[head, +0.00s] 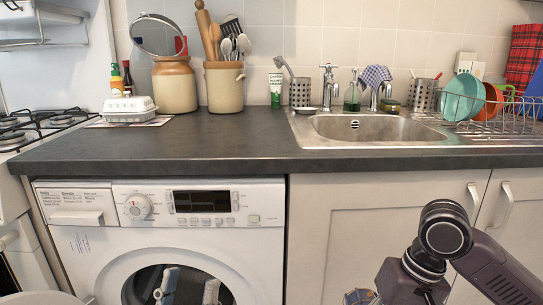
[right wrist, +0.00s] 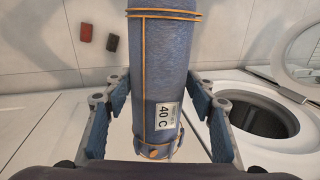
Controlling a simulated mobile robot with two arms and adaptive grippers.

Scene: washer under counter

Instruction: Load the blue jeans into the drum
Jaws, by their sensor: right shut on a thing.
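The blue jeans (right wrist: 160,75) are a rolled blue bundle with orange stitching and a "40 C" label. My right gripper (right wrist: 165,125) is shut on them, one finger on each side, in the right wrist view. A small blue and orange bit of the jeans (head: 360,297) shows at the bottom edge of the head view. The washer (head: 200,240) is under the counter. Its dark drum opening (right wrist: 255,115) is open, to the right of the jeans in the right wrist view. My left gripper (head: 188,290) shows as two spread fingertips in front of the drum opening, with nothing visible between them.
The open washer door (right wrist: 303,50) stands beyond the drum in the right wrist view. The dark counter (head: 200,150) overhangs the washer, and a cupboard (head: 370,215) is to its right. A red item (right wrist: 85,32) and a dark item (right wrist: 113,43) lie apart from the jeans.

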